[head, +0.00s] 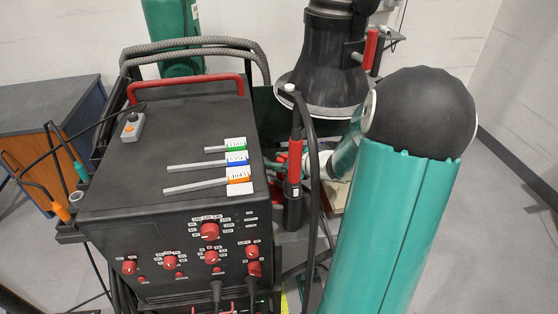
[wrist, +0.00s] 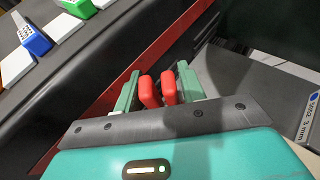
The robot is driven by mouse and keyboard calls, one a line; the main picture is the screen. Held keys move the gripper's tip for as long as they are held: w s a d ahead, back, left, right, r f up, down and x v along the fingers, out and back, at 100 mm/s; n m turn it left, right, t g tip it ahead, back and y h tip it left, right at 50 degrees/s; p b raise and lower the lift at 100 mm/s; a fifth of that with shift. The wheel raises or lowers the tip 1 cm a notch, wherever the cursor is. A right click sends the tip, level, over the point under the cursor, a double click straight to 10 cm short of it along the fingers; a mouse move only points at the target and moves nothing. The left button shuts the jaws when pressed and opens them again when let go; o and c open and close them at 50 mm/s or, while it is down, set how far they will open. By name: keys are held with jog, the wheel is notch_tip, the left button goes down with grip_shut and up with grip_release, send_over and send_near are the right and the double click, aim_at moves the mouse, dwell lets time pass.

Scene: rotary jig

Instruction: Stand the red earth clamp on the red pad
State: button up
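In the wrist view, my gripper (wrist: 159,85) has its two green fingers on either side of the red earth clamp (wrist: 169,88). Two rounded red handles of the clamp show between the fingers, which appear closed on them; the clamp's jaws are hidden. In the head view, small red parts (head: 281,159) that look like the clamp show beside the black machine, near the green gripper parts, partly covered by a red and black torch and a cable.
The black welding machine (head: 160,225) stands left of my gripper, with several labelled rods on top and a red handle (head: 185,84). A red and black torch (head: 294,170) stands at its right. A grey surface with a label (wrist: 270,85) lies right in the wrist view.

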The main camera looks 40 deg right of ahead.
jog(key=shift+r, duration=0.2)
jog(key=v, duration=1.2)
jog(key=shift+s+f, duration=0.1)
jog(key=shift+s, duration=0.05)
